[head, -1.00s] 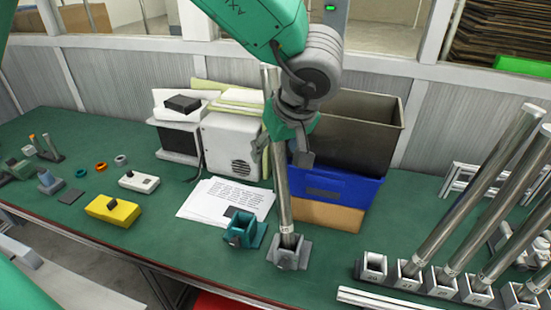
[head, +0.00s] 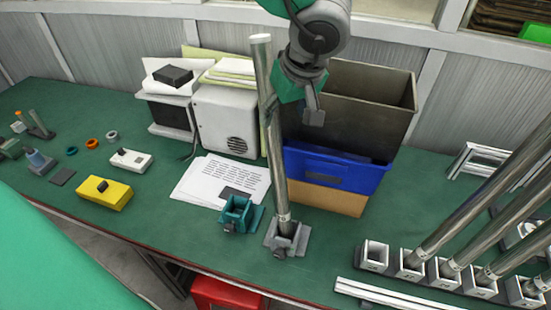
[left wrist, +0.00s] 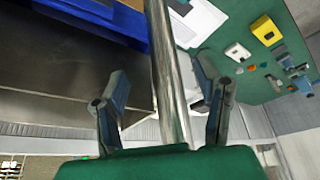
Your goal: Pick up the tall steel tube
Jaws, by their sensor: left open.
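The tall steel tube (head: 272,130) stands nearly upright, its lower end in a grey socket block (head: 287,238) near the front of the green table. My left gripper (head: 292,110) is open around the upper part of the tube, a little below its top end. In the left wrist view the tube (left wrist: 170,80) runs between the two spread fingers of the left gripper (left wrist: 160,85), with a gap visible on each side. One finger is largely hidden by the tube in the head view. My right gripper does not show.
A dark bin (head: 360,105) and a blue bin (head: 335,167) stand close behind the tube. A teal socket block (head: 238,213) and papers (head: 215,180) lie to its left. Several steel tubes (head: 470,205) lean in sockets at the right. A yellow box (head: 104,192) sits left.

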